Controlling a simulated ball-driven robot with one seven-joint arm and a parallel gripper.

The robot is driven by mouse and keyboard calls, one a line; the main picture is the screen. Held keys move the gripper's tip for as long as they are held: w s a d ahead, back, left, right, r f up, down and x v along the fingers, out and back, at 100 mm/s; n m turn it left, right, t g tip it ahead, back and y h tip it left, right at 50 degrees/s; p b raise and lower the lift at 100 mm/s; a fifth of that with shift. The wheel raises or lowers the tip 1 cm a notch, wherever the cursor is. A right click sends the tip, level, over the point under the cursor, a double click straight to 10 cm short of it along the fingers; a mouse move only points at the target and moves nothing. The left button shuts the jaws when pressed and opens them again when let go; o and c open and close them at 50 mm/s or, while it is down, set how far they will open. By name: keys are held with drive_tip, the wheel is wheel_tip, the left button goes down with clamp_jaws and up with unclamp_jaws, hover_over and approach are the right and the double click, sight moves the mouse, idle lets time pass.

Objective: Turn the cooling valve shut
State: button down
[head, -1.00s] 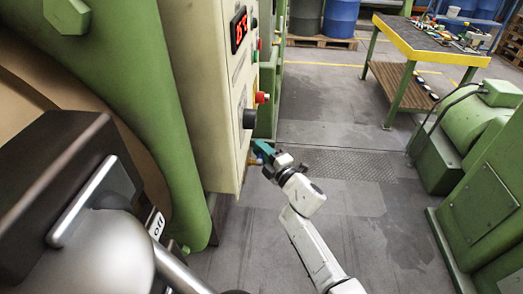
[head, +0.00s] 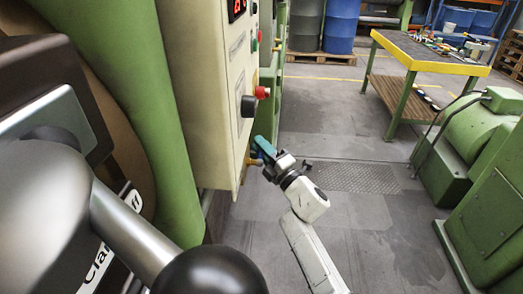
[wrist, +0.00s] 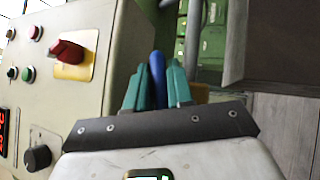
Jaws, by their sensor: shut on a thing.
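The cooling valve shows as a blue handle (wrist: 157,66) between my gripper's teal fingers in the wrist view. In the head view a small brass-coloured part (head: 253,161) shows beside the fingers, below the control cabinet's edge. The handle itself is mostly hidden there by the fingers. My gripper (head: 265,148) is shut on the blue handle, and its fingers (wrist: 159,82) lie on either side of it. How far the handle is turned cannot be told.
A green motor housing (head: 470,130) stands at right. A yellow-edged workbench (head: 425,66) is behind. The floor between is clear.

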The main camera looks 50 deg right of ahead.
drive_tip(key=c, duration=1.1)
unclamp_jaws()
drive_tip(key=shift+s, duration=0.1)
drive_tip(key=v, duration=1)
drive_tip(key=shift+s, duration=0.3)
drive_tip(key=shift+c, duration=0.2)
